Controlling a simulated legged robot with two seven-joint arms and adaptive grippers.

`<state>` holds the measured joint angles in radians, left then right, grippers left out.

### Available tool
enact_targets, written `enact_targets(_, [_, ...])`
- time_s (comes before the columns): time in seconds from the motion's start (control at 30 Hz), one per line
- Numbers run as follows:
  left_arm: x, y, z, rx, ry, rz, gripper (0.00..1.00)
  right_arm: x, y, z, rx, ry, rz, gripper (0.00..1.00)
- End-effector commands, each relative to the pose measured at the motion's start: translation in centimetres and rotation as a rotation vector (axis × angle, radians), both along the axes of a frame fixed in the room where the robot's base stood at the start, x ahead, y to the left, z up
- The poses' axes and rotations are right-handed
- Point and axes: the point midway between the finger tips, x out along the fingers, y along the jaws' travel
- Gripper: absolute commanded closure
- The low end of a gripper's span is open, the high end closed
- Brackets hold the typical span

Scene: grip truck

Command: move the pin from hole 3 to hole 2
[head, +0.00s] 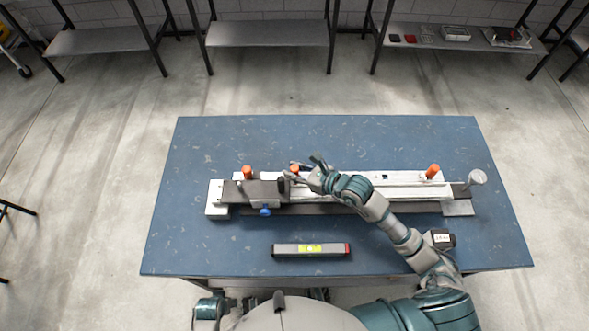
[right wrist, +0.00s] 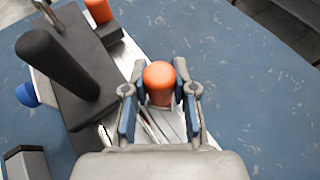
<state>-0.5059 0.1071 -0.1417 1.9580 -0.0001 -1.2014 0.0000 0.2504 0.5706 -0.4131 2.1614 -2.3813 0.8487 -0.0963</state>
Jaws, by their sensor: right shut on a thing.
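A long truck-like fixture with a white rail (head: 400,191) lies across the blue table. My right gripper (head: 292,175) is at its left-middle part, shut on an orange-topped pin (head: 295,167). In the right wrist view the pin's orange head (right wrist: 159,76) stands between the two fingers (right wrist: 159,95); its lower end is hidden. A second orange pin (head: 247,172) stands at the left end of the fixture and also shows in the right wrist view (right wrist: 98,10). A third orange pin (head: 433,171) stands near the right end. I cannot read any hole numbers.
A black upright handle (right wrist: 58,63) rises from the dark slide block beside the gripper. A blue knob (head: 265,211) sits at the block's front. A grey level-like bar (head: 290,250) lies nearer me. The table's back strip is clear; shelves stand beyond.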

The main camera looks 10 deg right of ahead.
Motion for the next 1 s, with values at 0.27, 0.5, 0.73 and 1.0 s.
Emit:
enact_targets(0.27, [-0.1, 0.0, 0.0, 0.000, 0.001, 0.000, 0.45, -0.1, 0.1, 0.0, 0.003, 0.002, 0.003, 0.46])
enact_targets(0.5, [0.3, 0.0, 0.1, 0.000, -0.006, -0.001, 0.45, -0.3, 0.2, 0.0, 0.003, 0.003, 0.006, 0.44])
enact_targets(0.73, [0.5, 0.2, 0.1, 0.001, -0.014, -0.003, 0.45, -0.4, 0.2, 0.0, 0.003, 0.004, 0.007, 0.44])
enact_targets(1.0, [0.3, 0.1, 0.1, 0.001, -0.010, -0.002, 0.45, -3.2, -3.0, 1.6, 0.000, 0.004, 0.003, 0.44])
